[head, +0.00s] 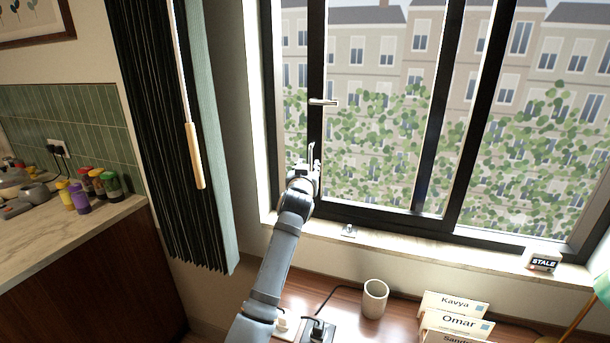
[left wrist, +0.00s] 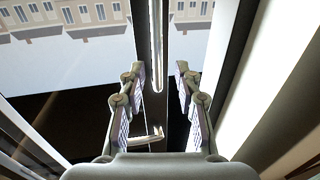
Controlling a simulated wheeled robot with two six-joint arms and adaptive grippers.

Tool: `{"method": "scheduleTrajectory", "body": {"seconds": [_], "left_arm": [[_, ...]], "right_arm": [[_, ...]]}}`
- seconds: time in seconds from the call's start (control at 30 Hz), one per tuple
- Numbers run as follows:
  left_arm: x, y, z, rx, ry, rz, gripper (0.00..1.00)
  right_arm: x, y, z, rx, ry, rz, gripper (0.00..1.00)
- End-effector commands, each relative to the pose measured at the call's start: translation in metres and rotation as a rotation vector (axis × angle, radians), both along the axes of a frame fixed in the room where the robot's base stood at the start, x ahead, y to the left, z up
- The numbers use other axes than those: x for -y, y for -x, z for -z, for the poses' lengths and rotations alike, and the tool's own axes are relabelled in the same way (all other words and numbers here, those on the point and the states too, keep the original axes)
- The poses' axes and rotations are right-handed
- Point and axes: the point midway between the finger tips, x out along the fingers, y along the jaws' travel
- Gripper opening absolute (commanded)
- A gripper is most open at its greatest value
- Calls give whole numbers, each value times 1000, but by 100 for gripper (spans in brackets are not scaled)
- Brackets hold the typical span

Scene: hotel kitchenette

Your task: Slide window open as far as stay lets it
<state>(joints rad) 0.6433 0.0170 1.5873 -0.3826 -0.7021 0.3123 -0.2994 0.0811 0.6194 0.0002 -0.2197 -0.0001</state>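The window has a dark frame. Its sliding sash (head: 317,50) stands apart from the left jamb (head: 270,60), with a strip of outdoors between them. A metal lever handle (head: 323,102) sticks out from the sash's left stile; it also shows in the left wrist view (left wrist: 142,140). My left gripper (head: 311,155) is just below the handle, near the lower part of that stile. In the left wrist view my left gripper (left wrist: 158,75) is open and empty, with the dark stile (left wrist: 150,100) seen between its fingers. Contact cannot be told. The stay is not clearly visible. My right gripper is out of view.
A pleated dark curtain (head: 165,130) with a wooden-handled wand (head: 194,155) hangs left of the window. A small metal piece (head: 348,231) and a "STALE" box (head: 543,261) are on the sill (head: 440,252). Below are a cup (head: 375,298) and name cards (head: 455,303).

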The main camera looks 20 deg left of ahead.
Motion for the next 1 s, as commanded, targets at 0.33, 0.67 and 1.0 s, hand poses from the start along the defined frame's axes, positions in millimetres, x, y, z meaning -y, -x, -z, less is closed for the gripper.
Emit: {"method": "scheduleTrajectory", "body": {"seconds": [0.33, 0.67, 1.0], "left_arm": [[17, 66, 1, -1, 1, 0, 33], [18, 73, 1, -1, -1, -1, 33], [18, 72, -13, 0, -1, -1, 33]], "right_arm": [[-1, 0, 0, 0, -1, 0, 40], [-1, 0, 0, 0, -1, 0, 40], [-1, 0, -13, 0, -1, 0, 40]]}}
